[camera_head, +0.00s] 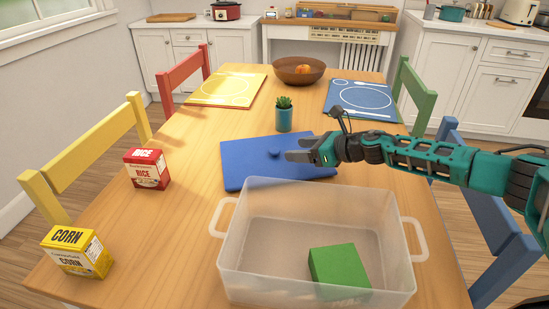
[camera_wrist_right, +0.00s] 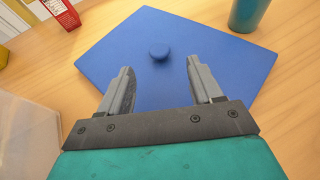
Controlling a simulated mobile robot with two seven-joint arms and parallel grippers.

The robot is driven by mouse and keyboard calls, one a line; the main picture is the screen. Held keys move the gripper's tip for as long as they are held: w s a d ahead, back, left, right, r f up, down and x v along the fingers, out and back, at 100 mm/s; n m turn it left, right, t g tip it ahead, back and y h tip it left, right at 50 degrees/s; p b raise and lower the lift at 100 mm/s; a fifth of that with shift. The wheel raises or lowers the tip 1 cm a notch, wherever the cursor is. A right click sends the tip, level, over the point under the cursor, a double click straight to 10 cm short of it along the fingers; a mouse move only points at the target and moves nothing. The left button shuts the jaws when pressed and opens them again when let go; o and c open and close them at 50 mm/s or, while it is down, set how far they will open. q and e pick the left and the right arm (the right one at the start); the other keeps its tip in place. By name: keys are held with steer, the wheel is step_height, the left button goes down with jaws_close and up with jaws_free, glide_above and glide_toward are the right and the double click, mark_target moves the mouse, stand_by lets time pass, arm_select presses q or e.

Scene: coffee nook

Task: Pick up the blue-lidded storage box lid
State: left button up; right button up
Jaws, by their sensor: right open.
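The blue lid (camera_head: 246,166) lies flat on the wooden table, behind the storage box, with a round blue knob (camera_head: 274,153) on top. In the right wrist view the lid (camera_wrist_right: 180,55) fills the middle, and its knob (camera_wrist_right: 158,52) stands beyond my fingertips. The clear storage box (camera_head: 300,195) stands open at the table's front, with a green block (camera_head: 339,268) inside. My right gripper (camera_head: 290,150) is open and empty above the lid, close to the knob on its right side. In the right wrist view its two fingers (camera_wrist_right: 160,75) are spread apart. My left gripper is not in view.
A small potted plant (camera_head: 284,114) stands just behind the lid. A rice box (camera_head: 147,169) and a corn box (camera_head: 77,252) are at the left. A brown bowl (camera_head: 299,71), a yellow placemat (camera_head: 227,89) and a blue placemat (camera_head: 361,99) lie farther back.

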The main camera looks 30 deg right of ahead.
mark_target(273, 149)
steer(key=shift+b+x, duration=0.4)
steer(key=shift+x, duration=2.9)
steer(key=shift+c, duration=0.4)
steer(key=c, duration=1.1)
steer(key=shift+r, duration=0.1)
